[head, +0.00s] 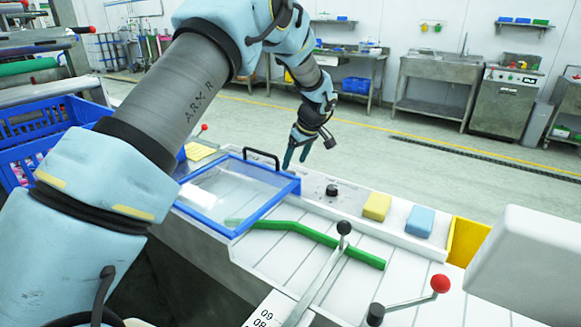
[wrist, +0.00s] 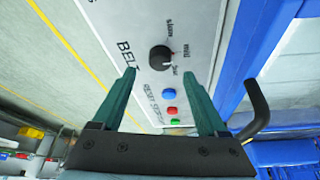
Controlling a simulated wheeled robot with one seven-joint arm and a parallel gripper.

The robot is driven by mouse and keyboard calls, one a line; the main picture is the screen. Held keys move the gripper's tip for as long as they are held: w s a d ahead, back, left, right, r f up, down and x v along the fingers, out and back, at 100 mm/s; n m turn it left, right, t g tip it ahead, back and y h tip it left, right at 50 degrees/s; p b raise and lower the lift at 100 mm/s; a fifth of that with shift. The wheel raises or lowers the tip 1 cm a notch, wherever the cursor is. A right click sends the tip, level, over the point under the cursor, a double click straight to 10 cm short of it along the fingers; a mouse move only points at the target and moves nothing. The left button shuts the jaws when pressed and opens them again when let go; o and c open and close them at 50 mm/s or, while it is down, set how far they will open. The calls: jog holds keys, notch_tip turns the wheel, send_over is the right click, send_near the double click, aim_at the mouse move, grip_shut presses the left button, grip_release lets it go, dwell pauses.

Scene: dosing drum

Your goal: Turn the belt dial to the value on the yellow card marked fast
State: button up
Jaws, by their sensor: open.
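The belt dial (wrist: 160,57) is a round black knob on a light panel in the wrist view, with the lettering "BEL" partly readable beside it. Small labels sit around it, too blurred to read surely. A black knob (head: 332,190) also shows on the white machine top in the head view. My gripper (head: 296,160) is open and empty, above the far edge of the machine. In the wrist view my gripper (wrist: 159,74) has its fingers apart, with the dial between and beyond the tips.
Blue, red and green buttons (wrist: 171,108) sit beside the dial. A blue-framed clear lid (head: 240,190) with a black handle stands left of the knob. Yellow (head: 377,206) and blue (head: 420,221) blocks lie right. A red-tipped lever (head: 440,284) rises in front.

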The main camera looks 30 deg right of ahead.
aim_at(290, 172)
jog(key=shift+p+x, duration=0.7)
jog(key=shift+x, duration=1.9)
grip_shut()
